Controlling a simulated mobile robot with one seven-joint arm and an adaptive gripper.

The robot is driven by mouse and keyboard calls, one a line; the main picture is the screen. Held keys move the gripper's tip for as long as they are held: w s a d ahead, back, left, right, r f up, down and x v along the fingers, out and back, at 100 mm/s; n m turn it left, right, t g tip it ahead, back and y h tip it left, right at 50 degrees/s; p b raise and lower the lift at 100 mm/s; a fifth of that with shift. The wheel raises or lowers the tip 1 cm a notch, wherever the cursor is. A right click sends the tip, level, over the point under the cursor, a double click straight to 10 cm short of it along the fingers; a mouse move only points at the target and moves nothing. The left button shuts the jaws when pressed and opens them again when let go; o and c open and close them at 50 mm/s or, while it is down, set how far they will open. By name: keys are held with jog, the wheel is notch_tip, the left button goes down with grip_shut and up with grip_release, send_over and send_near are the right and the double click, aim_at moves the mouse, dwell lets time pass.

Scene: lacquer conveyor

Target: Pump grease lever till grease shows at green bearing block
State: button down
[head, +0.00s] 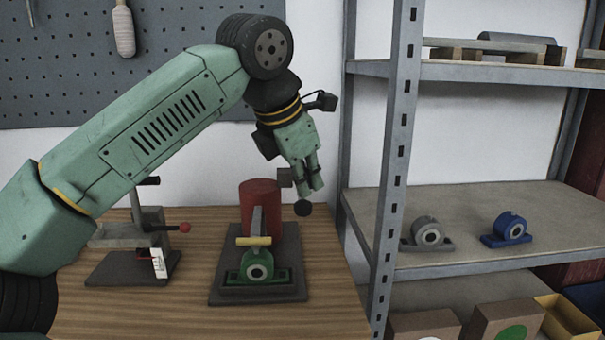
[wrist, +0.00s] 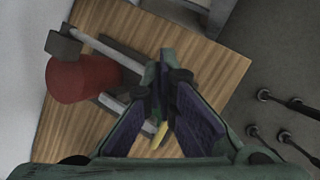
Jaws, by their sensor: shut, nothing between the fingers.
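The green bearing block (head: 258,272) stands at the front of a dark base plate (head: 230,296) on the bench. Its face shows a pale ring with a dark centre; I cannot make out grease on it. Behind it is a red cylinder (head: 262,197), also in the wrist view (wrist: 82,82). A grey lever bar (wrist: 108,50) runs from a grey block (wrist: 62,46) beside the cylinder towards my fingers.
A grey stand with a red-knobbed lever (head: 185,228) is at the bench's left. Shelving (head: 390,130) rises close at the right, holding a grey bearing block (head: 427,232) and a blue one (head: 508,228). A yellow bar (head: 254,241) lies above the green block.

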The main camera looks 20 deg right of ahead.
jog(key=shift+s+a+f+b, duration=0.1)
jog(key=shift+s+f+b, duration=0.1)
jog(key=shift+f+b, duration=0.35)
dwell(0.4)
dwell(0.6)
notch_tip(320, 180, up, 7)
jog(key=w+p, duration=0.2)
jog(key=p, duration=0.5)
jog(key=shift+d+f+p, duration=0.15)
jog(key=shift+d+p, duration=0.15)
jog(key=shift+d, duration=0.05)
jog(key=shift+w, duration=0.1)
jog(key=r+p, duration=0.1)
jog(key=w+r+p, duration=0.1)
jog(key=r, duration=0.1)
jog(key=r+p, duration=0.1)
jog(key=shift+w+d+r, duration=0.2)
jog(key=shift+w+r, duration=0.05)
jog(key=shift+r, duration=0.1)
dwell(0.7)
